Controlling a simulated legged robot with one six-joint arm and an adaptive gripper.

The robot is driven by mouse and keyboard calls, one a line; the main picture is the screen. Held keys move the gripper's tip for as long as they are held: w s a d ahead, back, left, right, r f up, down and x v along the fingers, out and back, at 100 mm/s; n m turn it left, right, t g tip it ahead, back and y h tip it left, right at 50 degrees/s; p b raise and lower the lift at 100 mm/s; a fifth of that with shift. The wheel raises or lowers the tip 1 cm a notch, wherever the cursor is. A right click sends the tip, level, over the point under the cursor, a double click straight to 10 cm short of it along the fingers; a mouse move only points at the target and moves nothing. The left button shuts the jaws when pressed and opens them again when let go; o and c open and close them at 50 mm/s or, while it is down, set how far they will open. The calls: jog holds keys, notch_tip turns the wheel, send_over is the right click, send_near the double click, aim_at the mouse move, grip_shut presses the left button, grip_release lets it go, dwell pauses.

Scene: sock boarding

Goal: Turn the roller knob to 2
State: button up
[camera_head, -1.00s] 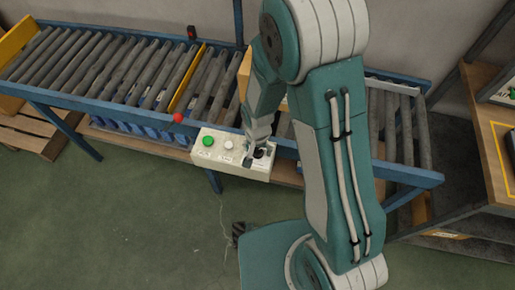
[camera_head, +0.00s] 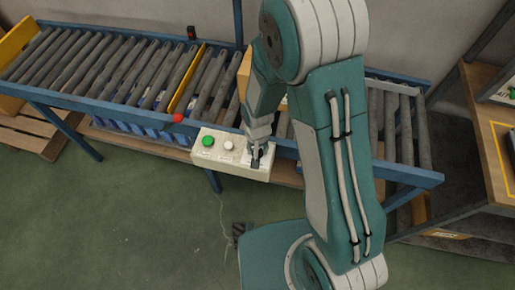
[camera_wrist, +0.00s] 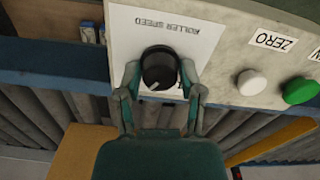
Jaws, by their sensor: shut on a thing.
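The roller knob (camera_wrist: 158,66) is black and round with a pale pointer line. It sits on a cream control panel (camera_wrist: 222,72) by the printed words "ROLLER SPEED", which are upside down in the wrist view. The pointer line shows on the knob's lower left part there. My gripper (camera_wrist: 160,72) has one finger on each side of the knob and is shut on it. In the head view my gripper (camera_head: 256,157) is at the right end of the panel (camera_head: 208,157) and mostly hides the knob. The scale numbers cannot be read.
A green button (camera_wrist: 299,91) and a white button (camera_wrist: 251,82) labelled "ZERO" are beside the knob. A red ball-shaped knob (camera_head: 178,118) stands at the conveyor's edge. The roller conveyor (camera_head: 120,75) runs behind the panel. The green floor (camera_head: 130,220) in front is clear.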

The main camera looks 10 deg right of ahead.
jog(key=n, duration=0.6)
jog(key=shift+f, duration=0.1)
dwell(0.5)
jog(key=o, duration=1.2)
notch_tip(320, 180, up, 12)
jog(key=shift+a+f, duration=0.1)
